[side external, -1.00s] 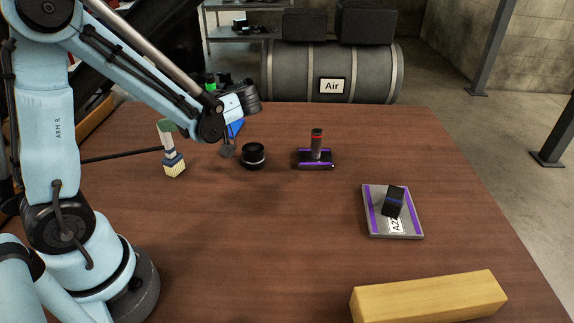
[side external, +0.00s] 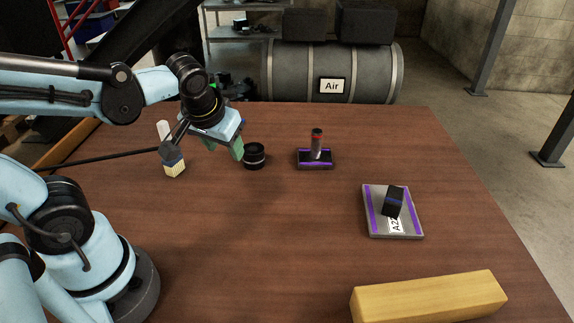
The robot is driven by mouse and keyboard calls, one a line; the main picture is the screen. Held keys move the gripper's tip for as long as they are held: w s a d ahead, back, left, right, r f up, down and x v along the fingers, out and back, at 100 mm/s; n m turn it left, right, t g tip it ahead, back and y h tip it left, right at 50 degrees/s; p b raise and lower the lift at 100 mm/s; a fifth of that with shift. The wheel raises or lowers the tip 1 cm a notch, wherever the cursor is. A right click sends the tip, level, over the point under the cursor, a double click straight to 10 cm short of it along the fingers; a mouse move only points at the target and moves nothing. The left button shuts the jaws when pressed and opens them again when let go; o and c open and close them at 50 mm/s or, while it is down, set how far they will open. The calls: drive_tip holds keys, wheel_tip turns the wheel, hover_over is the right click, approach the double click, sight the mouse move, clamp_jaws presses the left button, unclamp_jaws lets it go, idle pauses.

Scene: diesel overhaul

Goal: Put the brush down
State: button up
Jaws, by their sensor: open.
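The brush (side external: 174,168), with a pale handle, a blue-grey band and cream bristles, stands bristles down on the left part of the brown table (side external: 290,235), its handle leaning slightly left. My gripper (side external: 206,150) is open and empty, above the table between the brush and a black round part. One dark finger crosses in front of the brush's middle and hides part of it. I cannot tell whether it touches the brush. The other finger has a green pad and hangs close to the left of the black round part (side external: 254,156).
A purple-edged stand (side external: 315,160) holds an upright cylinder at the back. A grey tray (side external: 409,223) marked A2 carries a black block (side external: 393,201). A yellow bar (side external: 428,298) lies at the front right. A dark rod or cable (side external: 115,156) runs toward the brush. The table's middle front is clear.

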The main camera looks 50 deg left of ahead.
drive_tip(key=d+m+t+h, duration=0.1)
drive_tip(key=d+m, duration=0.1)
drive_tip(key=d+r+m+t+h, duration=0.1)
drive_tip(key=d+m+t+h, duration=0.1)
drive_tip(key=d, duration=0.1)
drive_tip(key=shift+w+d+r+m, duration=0.1)
drive_tip(key=shift+r+m, duration=0.05)
drive_tip(key=shift+m, duration=0.15)
idle(0.9)
